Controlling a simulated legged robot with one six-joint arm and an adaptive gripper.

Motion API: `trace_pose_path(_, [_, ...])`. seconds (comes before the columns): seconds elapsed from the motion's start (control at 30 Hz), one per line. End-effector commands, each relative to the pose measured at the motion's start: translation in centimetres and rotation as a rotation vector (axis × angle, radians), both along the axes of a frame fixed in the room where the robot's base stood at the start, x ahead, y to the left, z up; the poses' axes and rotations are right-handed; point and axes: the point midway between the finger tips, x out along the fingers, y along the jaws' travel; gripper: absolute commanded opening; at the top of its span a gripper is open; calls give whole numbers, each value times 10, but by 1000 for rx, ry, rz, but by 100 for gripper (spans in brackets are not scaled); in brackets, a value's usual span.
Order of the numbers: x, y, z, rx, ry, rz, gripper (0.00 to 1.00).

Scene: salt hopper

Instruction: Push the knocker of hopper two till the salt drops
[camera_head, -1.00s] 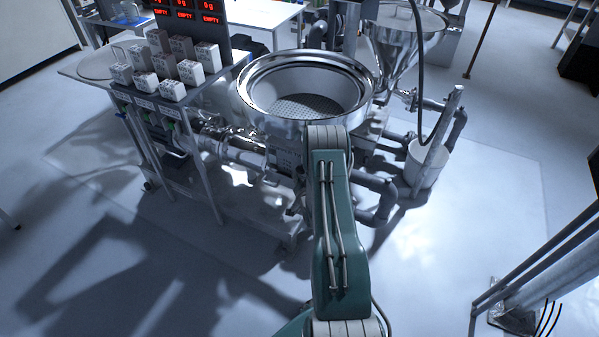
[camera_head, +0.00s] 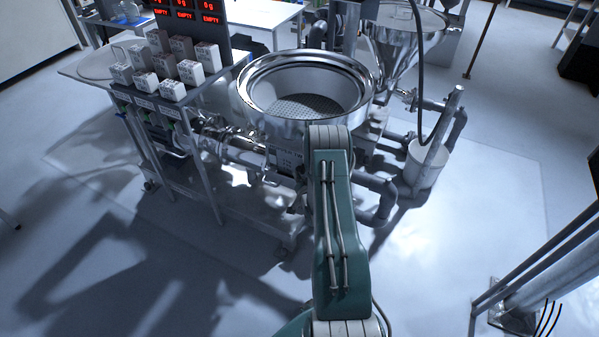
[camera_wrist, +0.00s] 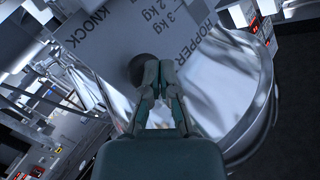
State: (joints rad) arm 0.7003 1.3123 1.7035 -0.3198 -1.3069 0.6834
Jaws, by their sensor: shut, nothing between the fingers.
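A shiny steel hopper with a wide round rim (camera_head: 246,92) stands in the middle of the head view. In the wrist view a grey plate (camera_wrist: 112,50) fills the upper middle, printed KNOCK, 2 kg, 3 kg and HOPPER; I cannot read a hopper number. A dark round knob (camera_wrist: 136,68), perhaps the knocker, sits on this plate and is partly covered by my fingers. My gripper (camera_wrist: 158,64) is shut and empty, its tips just beside or over the knob; I cannot tell whether they touch. In the head view my arm hides the gripper and the knob.
A cart with several small labelled blocks (camera_head: 171,89) stands left of the hopper. Red displays (camera_head: 210,18) above it read EMPTY. Pipes (camera_head: 377,195) and a white bucket (camera_head: 427,165) stand to the right. A steel cone hopper (camera_head: 392,42) is behind. The floor nearby is open.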

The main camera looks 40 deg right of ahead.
Motion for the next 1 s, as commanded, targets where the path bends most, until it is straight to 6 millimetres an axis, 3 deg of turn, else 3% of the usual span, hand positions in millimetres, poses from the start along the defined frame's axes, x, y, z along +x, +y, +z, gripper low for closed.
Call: trace_pose_path(1.0, [4, -9, 0, 0, -1, -1, 0])
